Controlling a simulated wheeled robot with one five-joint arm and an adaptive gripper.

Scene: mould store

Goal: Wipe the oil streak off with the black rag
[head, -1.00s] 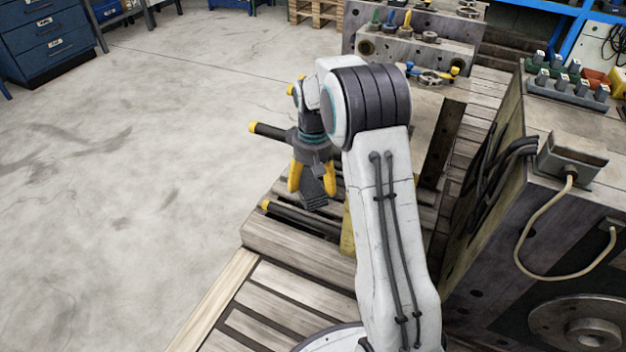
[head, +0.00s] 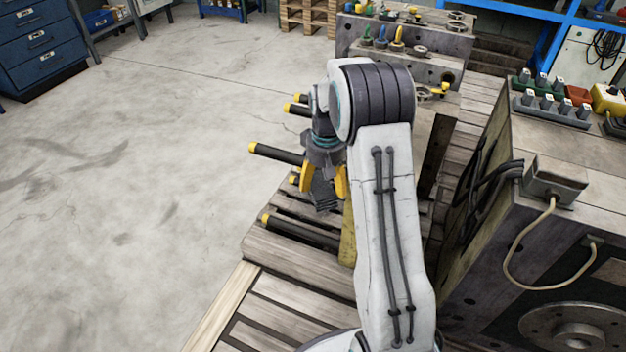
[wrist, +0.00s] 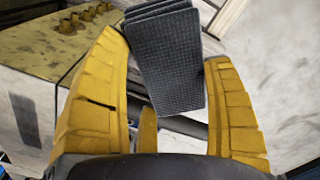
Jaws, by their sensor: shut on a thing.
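The black rag (wrist: 168,62) is a folded, woven dark cloth between the yellow fingers of my gripper (wrist: 165,95) in the wrist view. In the head view my gripper (head: 324,186) points down with the rag (head: 325,196) hanging below its fingertips. The gripper is shut on the rag. It is held above the wooden pallet, beside dark rods with yellow ends. I cannot make out the oil streak in either view; my arm hides part of the area behind it.
Dark rods with yellow ends (head: 300,232) stick out to the left over the pallet (head: 285,262). A large mould block (head: 490,190) with cables and a connector box (head: 556,180) stands at right. Another mould block (head: 395,58) stands at the back. The concrete floor (head: 150,200) at left is clear.

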